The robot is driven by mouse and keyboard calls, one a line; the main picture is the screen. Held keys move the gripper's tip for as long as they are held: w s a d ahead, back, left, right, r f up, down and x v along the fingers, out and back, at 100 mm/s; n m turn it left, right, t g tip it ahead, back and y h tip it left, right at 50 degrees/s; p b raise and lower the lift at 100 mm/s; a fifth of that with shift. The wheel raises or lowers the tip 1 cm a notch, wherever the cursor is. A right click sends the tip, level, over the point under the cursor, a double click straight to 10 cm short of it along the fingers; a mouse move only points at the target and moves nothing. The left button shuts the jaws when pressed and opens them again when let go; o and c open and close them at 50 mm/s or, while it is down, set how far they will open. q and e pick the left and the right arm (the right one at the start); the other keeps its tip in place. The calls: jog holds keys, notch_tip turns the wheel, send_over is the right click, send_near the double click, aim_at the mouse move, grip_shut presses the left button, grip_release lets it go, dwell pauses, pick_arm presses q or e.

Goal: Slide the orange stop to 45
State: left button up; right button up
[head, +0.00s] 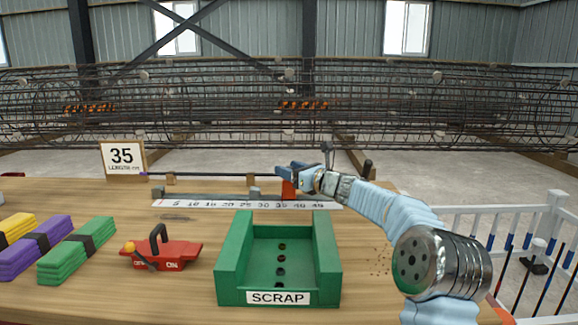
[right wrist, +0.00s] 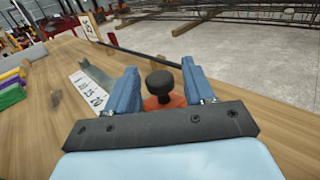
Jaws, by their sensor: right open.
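The orange stop (head: 288,189) stands at the far edge of the white ruler (head: 230,203), near the 35 mark in the head view. In the right wrist view the stop (right wrist: 164,103) shows its black round knob (right wrist: 160,83) on top. My right gripper (head: 287,171) is at the stop, with its blue fingers spread on either side of the knob in the right wrist view (right wrist: 161,85). Gaps show between fingers and knob, so it is open and not holding it. The gripper hides the stop's top in the head view. My left gripper is not in view.
A sign (head: 122,159) reads 35 length. A green scrap tray (head: 232,260) stands in front of the ruler. A red tool (head: 160,256) and green (head: 76,250), purple (head: 37,247) and yellow bundles lie to the left. A dark rod (head: 220,182) runs behind the ruler.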

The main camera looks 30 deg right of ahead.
jog(key=shift+w+a, duration=0.1)
jog(key=shift+w, duration=0.2)
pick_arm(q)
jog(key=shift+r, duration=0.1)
